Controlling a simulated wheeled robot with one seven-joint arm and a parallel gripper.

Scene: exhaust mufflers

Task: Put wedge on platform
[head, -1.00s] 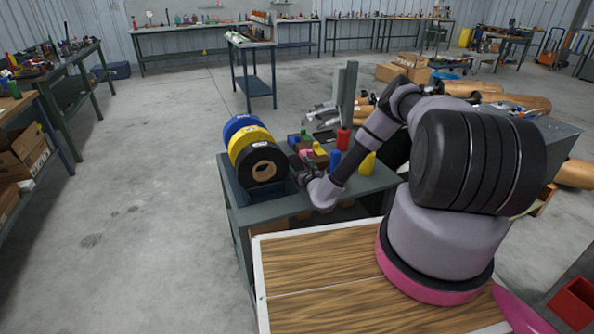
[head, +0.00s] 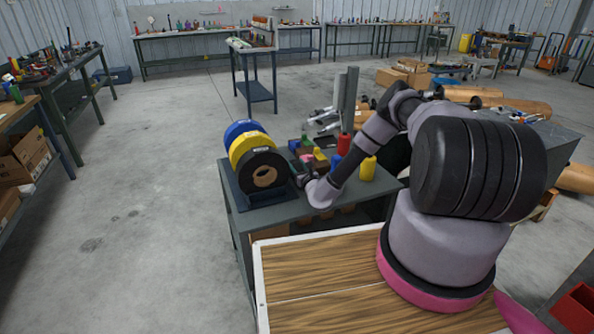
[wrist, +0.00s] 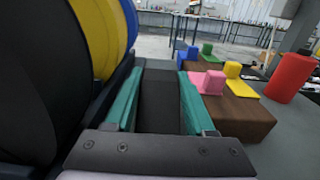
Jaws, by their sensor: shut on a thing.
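My gripper (wrist: 158,95) shows in the wrist view as two teal fingers on either side of a dark grey block, which I take to be the wedge (wrist: 160,108). It is shut on this block; its shape and underside are partly hidden. In the head view my gripper (head: 303,176) is small, just right of the tape rolls. Brown platforms (wrist: 238,118) stand to its right, apart from it, with pink, yellow, green and blue pieces on them. I cannot tell which of them is the task's platform.
Large black, yellow (head: 250,146) and blue rolls stand in a dark holder close left of my gripper. A red bottle (wrist: 290,78) and a grey post (head: 347,100) stand to the right. A yellow bottle (head: 367,168) is near the right edge of the grey table (head: 262,217).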

